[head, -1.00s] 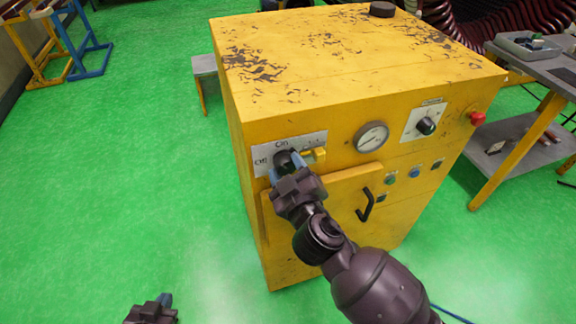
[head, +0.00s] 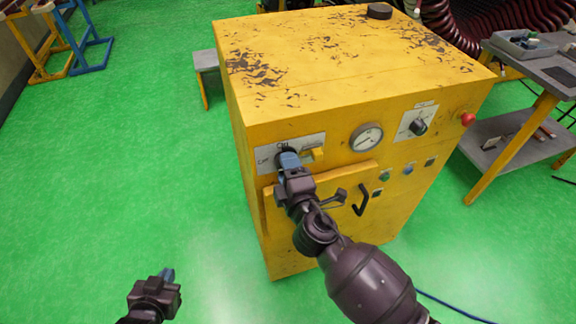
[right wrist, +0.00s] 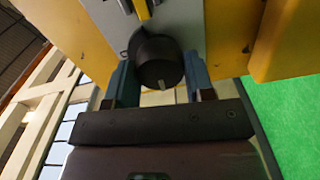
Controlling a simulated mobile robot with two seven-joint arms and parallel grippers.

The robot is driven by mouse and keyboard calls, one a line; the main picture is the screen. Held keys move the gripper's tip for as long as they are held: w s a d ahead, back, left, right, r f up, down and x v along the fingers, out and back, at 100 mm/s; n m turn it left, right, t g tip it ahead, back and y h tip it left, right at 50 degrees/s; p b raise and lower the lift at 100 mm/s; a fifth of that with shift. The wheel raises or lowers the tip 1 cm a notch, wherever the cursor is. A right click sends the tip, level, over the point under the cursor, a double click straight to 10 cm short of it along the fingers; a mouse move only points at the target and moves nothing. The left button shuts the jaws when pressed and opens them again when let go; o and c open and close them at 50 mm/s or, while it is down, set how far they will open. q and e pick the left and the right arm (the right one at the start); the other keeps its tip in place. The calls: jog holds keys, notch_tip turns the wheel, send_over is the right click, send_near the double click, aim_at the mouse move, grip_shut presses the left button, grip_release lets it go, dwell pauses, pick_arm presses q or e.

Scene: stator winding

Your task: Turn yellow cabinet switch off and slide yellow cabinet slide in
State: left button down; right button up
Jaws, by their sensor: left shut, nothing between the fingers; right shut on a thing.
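The yellow cabinet (head: 270,207) stands in front of me, with a pale switch plate (head: 268,158) at the upper left of its front. The plate bears "On" and "Off" marks. The black round switch knob (right wrist: 158,60) is between the blue fingers of my right gripper (head: 289,158), which is shut on it. In the head view my gripper mostly hides the knob. The yellow slide (head: 313,153) sits just right of the knob, and its edge shows in the right wrist view (right wrist: 142,9). My left gripper (head: 167,274) is shut and empty, low over the floor, away from the cabinet.
A gauge (head: 366,137), a second knob (head: 418,127), a red button (head: 467,119) and a black door handle (head: 361,200) are on the cabinet front. A grey table (head: 545,75) stands at right.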

jog(key=shift+n, duration=0.5)
jog(key=o, duration=0.9)
jog(key=v, duration=1)
jog(key=shift+s+d+b, duration=0.1)
jog(key=shift+s+b, duration=0.2)
jog(key=shift+s, duration=0.1)
